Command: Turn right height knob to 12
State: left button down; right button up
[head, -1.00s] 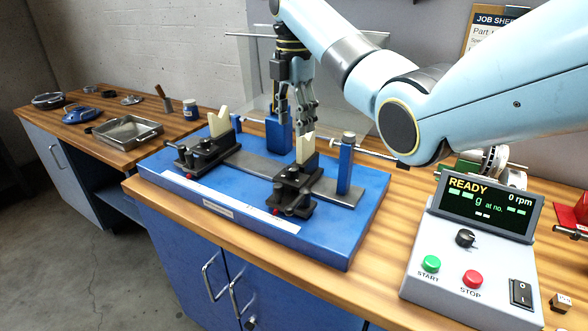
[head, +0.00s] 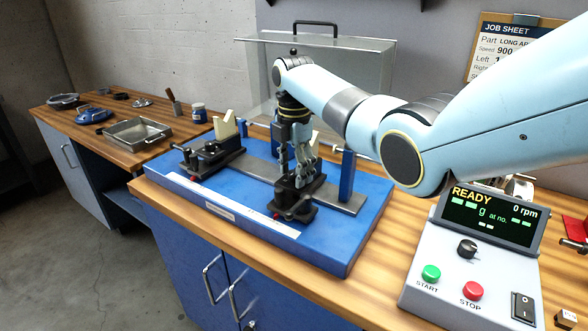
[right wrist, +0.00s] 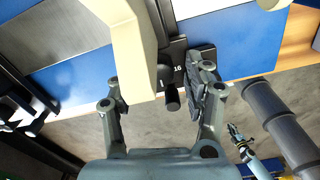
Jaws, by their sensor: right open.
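The right support (head: 314,194) stands on the blue base, with a cream V-block on top that is mostly hidden behind my gripper in the head view. The right wrist view shows this V-block (right wrist: 135,45) large, with a black knob (right wrist: 172,98) beside it and a white number 16 by the knob. My right gripper (head: 300,182) is open, pointing down at the right support. In the right wrist view its fingers (right wrist: 160,90) lie either side of the knob; contact cannot be told. My left gripper (right wrist: 238,133) appears small and far below in the right wrist view, its jaws unclear.
The left support (head: 212,152) with its own V-block stands on the blue base (head: 230,207). A blue post (head: 346,178) rises close to the right of my gripper. The control box (head: 465,255) reads READY, 0 rpm. A clear guard (head: 350,75) stands behind.

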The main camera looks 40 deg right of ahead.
jog(key=shift+f, duration=0.1)
jog(key=shift+c, duration=2.2)
grip_shut()
jog(key=shift+r+m+p, duration=0.3)
jog(key=shift+m+p, duration=0.6)
jog(key=shift+p, duration=0.15)
jog(key=shift+f+m, duration=0.2)
jog(key=shift+m, duration=0.4)
pick_arm(q)
jog(key=r, duration=0.1)
jog(key=w+r, duration=0.1)
jog(key=shift+w+a+r, duration=0.1)
jog(key=shift+a+r, duration=0.2)
jog(key=shift+a, duration=0.1)
